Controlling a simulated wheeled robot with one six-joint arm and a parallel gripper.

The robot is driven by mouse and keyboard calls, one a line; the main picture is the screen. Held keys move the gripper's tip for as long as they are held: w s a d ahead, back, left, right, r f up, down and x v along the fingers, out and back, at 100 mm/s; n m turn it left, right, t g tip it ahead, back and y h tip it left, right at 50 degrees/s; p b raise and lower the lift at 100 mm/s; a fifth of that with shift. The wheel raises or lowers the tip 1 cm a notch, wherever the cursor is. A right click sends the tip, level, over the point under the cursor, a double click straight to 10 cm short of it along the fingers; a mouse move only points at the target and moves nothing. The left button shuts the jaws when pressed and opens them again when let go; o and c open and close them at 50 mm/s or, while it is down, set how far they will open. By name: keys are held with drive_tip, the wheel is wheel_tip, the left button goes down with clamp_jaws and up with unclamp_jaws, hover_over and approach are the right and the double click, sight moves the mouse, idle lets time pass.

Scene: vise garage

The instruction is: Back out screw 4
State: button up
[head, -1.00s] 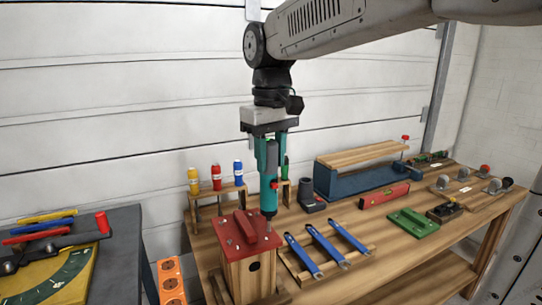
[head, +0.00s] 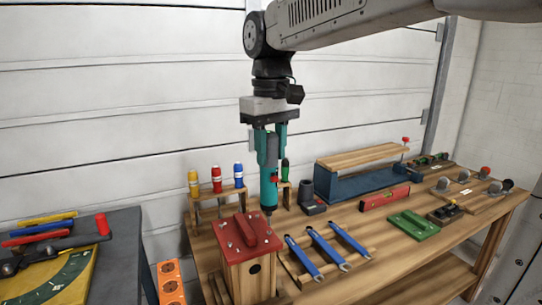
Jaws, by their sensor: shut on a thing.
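My gripper (head: 268,128) is shut on a teal power screwdriver (head: 268,185), held upright with its bit pointing down. The bit's tip is over the right back part of the red lid (head: 236,248) of a wooden box (head: 255,275). Whether the tip touches a screw there is too small to tell. Which screw is number 4 cannot be read.
A rack with yellow, red and blue screwdrivers (head: 217,180) stands behind the box. Blue wrenches (head: 325,250) lie on a wooden holder to the right. A dark charger-like stand (head: 310,195), a red level (head: 385,197) and a green block (head: 413,225) are further right. The left bench is separate.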

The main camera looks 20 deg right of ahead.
sight(271, 133)
drive_tip(key=shift+r, duration=2.55)
